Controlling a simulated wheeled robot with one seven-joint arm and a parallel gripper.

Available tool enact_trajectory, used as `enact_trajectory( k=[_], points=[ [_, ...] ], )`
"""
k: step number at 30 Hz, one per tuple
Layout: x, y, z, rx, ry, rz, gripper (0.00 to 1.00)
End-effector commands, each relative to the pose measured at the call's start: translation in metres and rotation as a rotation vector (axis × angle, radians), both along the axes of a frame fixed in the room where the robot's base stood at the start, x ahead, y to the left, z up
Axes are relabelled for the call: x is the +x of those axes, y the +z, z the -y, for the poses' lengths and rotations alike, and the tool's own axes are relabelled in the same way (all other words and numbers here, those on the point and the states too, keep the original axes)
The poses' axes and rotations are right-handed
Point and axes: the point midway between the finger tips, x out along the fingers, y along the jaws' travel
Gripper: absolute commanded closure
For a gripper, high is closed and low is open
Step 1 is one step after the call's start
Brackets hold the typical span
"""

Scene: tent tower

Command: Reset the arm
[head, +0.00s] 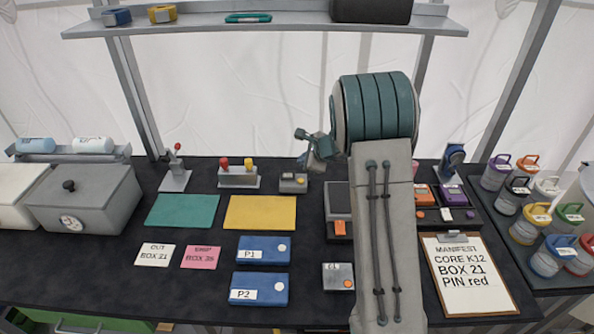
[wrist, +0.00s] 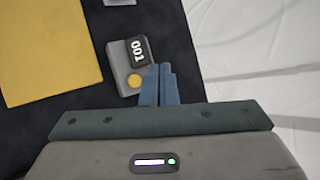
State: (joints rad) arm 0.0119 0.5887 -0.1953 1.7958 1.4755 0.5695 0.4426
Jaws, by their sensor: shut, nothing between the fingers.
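My arm rises over the right middle of the dark table (head: 215,310) in the head view, bent at a large teal-banded joint. My gripper (head: 303,134) points left, above the back of the table near a small grey device (head: 292,183). In the wrist view my gripper (wrist: 160,70) has its blue fingers together, with nothing between them. The grey device (wrist: 124,72) shows just beyond the fingertips, with a dark display reading 001 or 100 and a yellow button. I cannot tell the gap between fingers and device.
Yellow mat (head: 260,212), teal mat (head: 182,210), lever units (head: 238,177) and blue boxes P1 (head: 263,250) and P2 (head: 259,288) lie left of my arm. A manifest clipboard (head: 468,273) and lidded jars (head: 529,222) are on the right. A shelf (head: 290,24) spans above.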

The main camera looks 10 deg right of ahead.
Motion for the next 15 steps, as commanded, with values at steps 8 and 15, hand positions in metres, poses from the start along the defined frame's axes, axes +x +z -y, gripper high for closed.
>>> enact_trajectory(
  k=[8, 15],
  points=[
    [-0.011, 0.015, -0.007, -0.026, 0.058, 0.015, 1.0],
    [-0.079, 0.074, -0.036, -0.188, 0.364, 0.079, 1.0]
  ],
)
